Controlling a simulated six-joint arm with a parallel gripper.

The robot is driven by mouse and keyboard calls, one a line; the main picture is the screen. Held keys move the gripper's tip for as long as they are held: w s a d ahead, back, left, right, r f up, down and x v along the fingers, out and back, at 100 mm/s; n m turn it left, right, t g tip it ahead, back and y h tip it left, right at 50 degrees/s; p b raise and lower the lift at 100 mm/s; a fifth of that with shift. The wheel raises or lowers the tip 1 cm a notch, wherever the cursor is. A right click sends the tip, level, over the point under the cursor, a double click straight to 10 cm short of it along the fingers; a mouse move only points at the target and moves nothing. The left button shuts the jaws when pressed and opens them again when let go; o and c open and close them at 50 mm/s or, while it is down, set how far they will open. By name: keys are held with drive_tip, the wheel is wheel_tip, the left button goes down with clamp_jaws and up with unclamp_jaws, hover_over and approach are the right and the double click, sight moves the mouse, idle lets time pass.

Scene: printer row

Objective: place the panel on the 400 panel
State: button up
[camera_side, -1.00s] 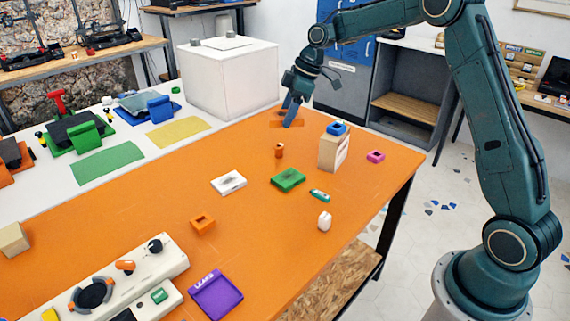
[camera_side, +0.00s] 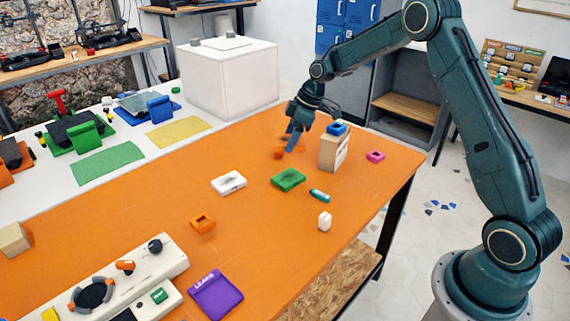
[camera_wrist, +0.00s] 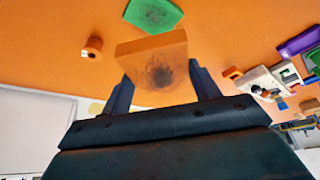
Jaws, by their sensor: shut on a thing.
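My gripper (camera_side: 296,138) is shut on an orange panel (camera_wrist: 150,62) with a dark smudge on its face; the fingers (camera_wrist: 165,85) hold it at its two sides in the wrist view. In the side view the panel is mostly hidden by the gripper, low over the far part of the orange table. A green panel (camera_side: 288,180) with a dark patch lies flat nearer the camera; it also shows ahead of the held panel in the wrist view (camera_wrist: 153,13). A white panel (camera_side: 229,182) with a grey patch lies left of it. No number is legible on any panel.
A small orange cylinder (camera_wrist: 92,46) stands close to the held panel. A beige box (camera_side: 329,154) with a blue piece on top stands right of my gripper. A teal piece (camera_side: 320,195), a white piece (camera_side: 324,221) and an orange block (camera_side: 203,223) lie nearer.

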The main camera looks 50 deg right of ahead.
sight(286, 176)
drive_tip(key=shift+f, duration=5.6)
drive_tip(key=shift+f, duration=0.1)
drive_tip(key=o, duration=1.1)
drive_tip(key=shift+v, duration=6.15)
